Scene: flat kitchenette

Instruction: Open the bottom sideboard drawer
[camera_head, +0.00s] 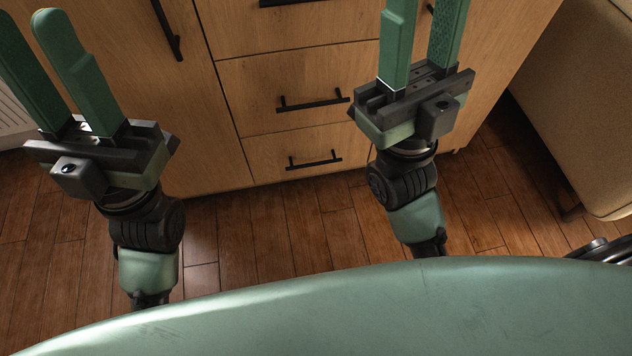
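The wooden sideboard's bottom drawer (268,160) is flush with the front, just above the floor. Its black bar handle (314,161) shows clearly between my two arms. My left gripper (28,32) is at the left, its green fingers apart and nothing between them. It is well left of the drawer handle, in front of the sideboard's left door. My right gripper (424,22) is right of and above the handle in the picture. Its fingers are also apart and empty, with their tips cut off by the top edge. Neither gripper touches the handle.
Above is a middle drawer (285,82) with its own bar handle (313,101), also closed. A door with a vertical handle (167,30) is at left. A beige upholstered seat (590,90) stands at right. The wood floor (270,225) before the drawer is clear.

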